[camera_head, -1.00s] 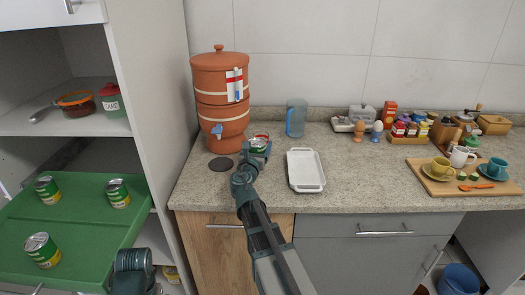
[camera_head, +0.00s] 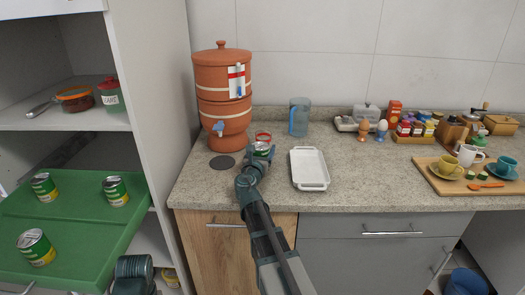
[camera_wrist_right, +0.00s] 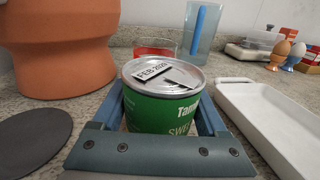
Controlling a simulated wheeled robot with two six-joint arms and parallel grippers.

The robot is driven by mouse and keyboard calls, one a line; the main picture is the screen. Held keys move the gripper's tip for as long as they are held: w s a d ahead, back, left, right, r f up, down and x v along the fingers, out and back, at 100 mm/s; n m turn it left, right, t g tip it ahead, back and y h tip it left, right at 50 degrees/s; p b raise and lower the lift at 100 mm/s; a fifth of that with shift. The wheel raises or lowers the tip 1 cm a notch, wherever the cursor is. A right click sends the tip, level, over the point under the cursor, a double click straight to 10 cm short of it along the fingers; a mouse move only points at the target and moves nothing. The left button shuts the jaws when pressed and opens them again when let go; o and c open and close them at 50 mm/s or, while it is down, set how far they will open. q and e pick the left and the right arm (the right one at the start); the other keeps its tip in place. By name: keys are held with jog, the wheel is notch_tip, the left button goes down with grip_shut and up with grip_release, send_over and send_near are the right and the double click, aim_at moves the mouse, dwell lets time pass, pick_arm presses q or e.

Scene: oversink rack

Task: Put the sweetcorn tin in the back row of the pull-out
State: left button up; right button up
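The sweetcorn tin (camera_wrist_right: 165,105), green with a silver lid labelled "FEB 2020", stands upright on the counter. In the head view the tin (camera_head: 262,149) is partly hidden by my right gripper (camera_head: 257,160). In the right wrist view the gripper's fingers (camera_wrist_right: 160,110) lie on either side of the tin; whether both press on it is unclear. The green pull-out (camera_head: 85,232) at the left holds three similar tins: one at far left (camera_head: 44,187), one at far right (camera_head: 116,190) and one nearer (camera_head: 36,247). My left gripper is out of view.
A terracotta water filter (camera_head: 222,95) stands behind and left of the tin, near a dark round mat (camera_head: 222,162). A red-rimmed glass (camera_wrist_right: 155,48) is just behind the tin. A white tray (camera_head: 309,168) lies to the right. The cabinet side panel (camera_head: 150,100) separates counter and pull-out.

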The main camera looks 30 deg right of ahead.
jog(key=o, duration=0.4)
jog(key=shift+c, duration=0.2)
jog(key=shift+r, duration=0.1)
jog(key=v, duration=1.2)
